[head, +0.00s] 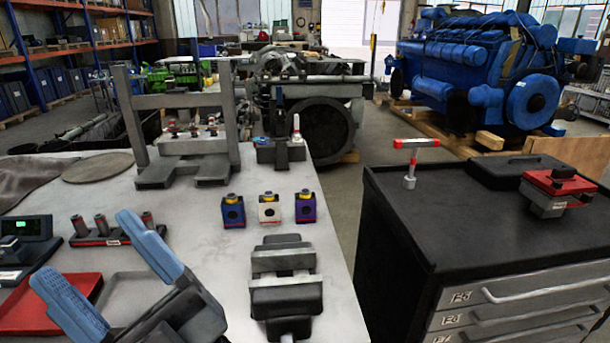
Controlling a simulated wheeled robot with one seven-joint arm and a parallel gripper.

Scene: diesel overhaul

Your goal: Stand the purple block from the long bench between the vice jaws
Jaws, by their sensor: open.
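The purple block (306,208) stands upright on the long bench (195,260), at the right end of a row of three blocks. It has a yellow top and a dark round hole in its front. The dark grey vice (287,302) sits nearer on the same bench, below the purple block in the picture. Its two lighter jaws show a gap between them, and I see nothing in it. My gripper (88,249) has blue fingers spread wide apart at the lower left. It is open and empty, well left of the blocks and the vice.
A blue block (233,211) and a white block (269,208) stand left of the purple one. A red tray (40,312), a rack of cylinders (100,236) and a grey press frame (185,150) are on the bench. A dark tool cabinet (420,215) stands across a gap.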

